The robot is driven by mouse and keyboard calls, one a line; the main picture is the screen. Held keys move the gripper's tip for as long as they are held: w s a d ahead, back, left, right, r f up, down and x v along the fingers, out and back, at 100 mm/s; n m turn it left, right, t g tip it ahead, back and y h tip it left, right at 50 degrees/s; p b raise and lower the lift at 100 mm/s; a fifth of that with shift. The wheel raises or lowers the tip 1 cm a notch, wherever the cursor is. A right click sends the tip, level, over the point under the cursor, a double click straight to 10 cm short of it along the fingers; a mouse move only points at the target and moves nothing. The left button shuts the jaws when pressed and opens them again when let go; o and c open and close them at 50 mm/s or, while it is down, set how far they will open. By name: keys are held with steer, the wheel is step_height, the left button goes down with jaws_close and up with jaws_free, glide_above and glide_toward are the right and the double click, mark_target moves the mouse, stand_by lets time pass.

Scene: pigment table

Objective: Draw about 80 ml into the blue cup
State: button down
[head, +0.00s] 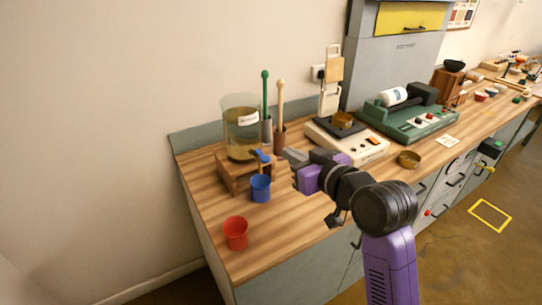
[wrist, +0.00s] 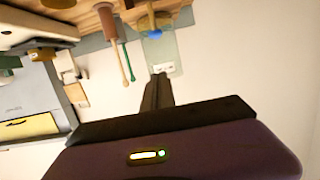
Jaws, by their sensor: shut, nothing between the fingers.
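The blue cup (head: 261,190) stands upright on the wooden bench, in front of the wooden stand (head: 230,184). A clear glass jar (head: 240,128) with yellowish liquid and a white label sits on that stand. Its blue tap (head: 261,156) is low on the jar, above the blue cup. The wrist view is upside down and shows the jar (wrist: 165,52) and the blue tap (wrist: 155,34). My gripper (head: 288,156) is shut and empty, to the right of the tap and apart from it. Its fingers (wrist: 158,85) show closed together in the wrist view. The blue cup is not visible there.
A red cup (head: 236,233) stands near the bench's front left corner. Green (head: 265,90) and pale (head: 280,100) rods stand upright in holders right of the jar. A scale (head: 350,140) and a green machine (head: 410,118) lie further right. Bench around the red cup is clear.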

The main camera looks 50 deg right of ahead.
steer(key=p, duration=0.2)
glide_toward(261, 155)
steer(key=w+d+r, duration=0.2)
steer(key=w+r, duration=0.2)
steer(key=shift+w+f, duration=0.25)
steer(key=shift+f, duration=0.8)
steer(key=shift+w+f, duration=0.2)
steer(key=shift+f, duration=0.8)
steer(key=shift+f, duration=0.1)
